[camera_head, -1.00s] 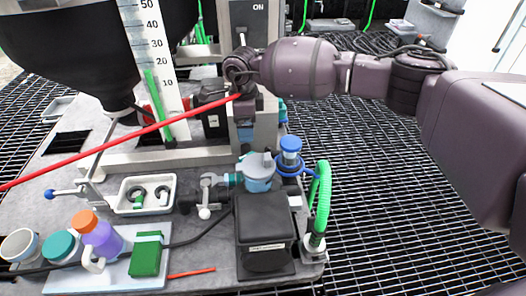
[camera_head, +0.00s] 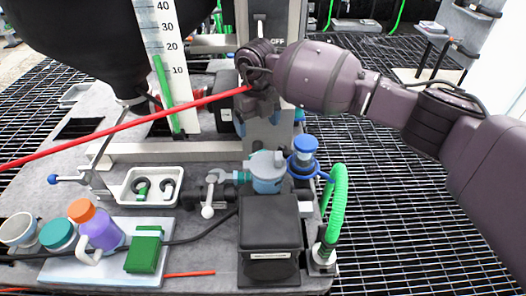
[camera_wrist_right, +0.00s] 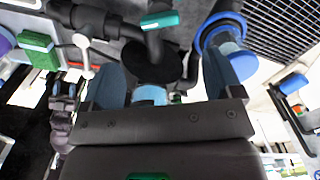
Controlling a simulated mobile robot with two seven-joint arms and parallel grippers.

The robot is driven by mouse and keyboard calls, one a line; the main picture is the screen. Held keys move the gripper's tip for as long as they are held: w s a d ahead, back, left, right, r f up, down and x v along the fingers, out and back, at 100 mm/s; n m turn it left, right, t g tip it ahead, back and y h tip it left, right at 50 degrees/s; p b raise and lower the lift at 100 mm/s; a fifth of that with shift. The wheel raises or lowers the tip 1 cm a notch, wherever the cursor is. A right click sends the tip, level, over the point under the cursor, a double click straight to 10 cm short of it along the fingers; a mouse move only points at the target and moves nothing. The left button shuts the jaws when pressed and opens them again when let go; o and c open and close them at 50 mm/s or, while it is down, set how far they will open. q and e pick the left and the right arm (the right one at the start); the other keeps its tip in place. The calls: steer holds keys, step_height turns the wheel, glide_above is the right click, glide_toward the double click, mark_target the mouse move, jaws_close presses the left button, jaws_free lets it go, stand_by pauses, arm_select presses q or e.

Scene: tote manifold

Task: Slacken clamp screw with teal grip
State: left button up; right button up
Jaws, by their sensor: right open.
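The teal grip (camera_head: 241,176) of a clamp screw sticks out to the left of a grey-blue capped pot (camera_head: 267,175). In the right wrist view a teal grip (camera_wrist_right: 160,20) shows at the top middle, beyond the fingers. My right gripper (camera_head: 262,106) is above and behind the pot in the head view. In the right wrist view its two blue-grey fingers (camera_wrist_right: 167,78) stand wide apart. It is open and apart from the teal grip. The grip's far end is hidden by the pot. My left gripper is not in view.
A blue-capped fitting (camera_head: 305,146) and green coiled hose (camera_head: 336,205) stand right of the pot. A black box (camera_head: 269,240) stands in front. A white-handled valve (camera_head: 208,208) and white tray (camera_head: 151,202) lie left. A long red rod (camera_head: 120,127) crosses the left side.

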step_height(320, 180, down, 9)
steer(key=shift+r+b, duration=0.1)
steer(key=shift+b, duration=0.85)
steer(key=shift+f, duration=0.75)
steer(key=shift+c, duration=0.3)
steer(key=c, duration=0.9)
steer(key=shift+o, duration=0.2)
steer(key=shift+n, duration=0.4)
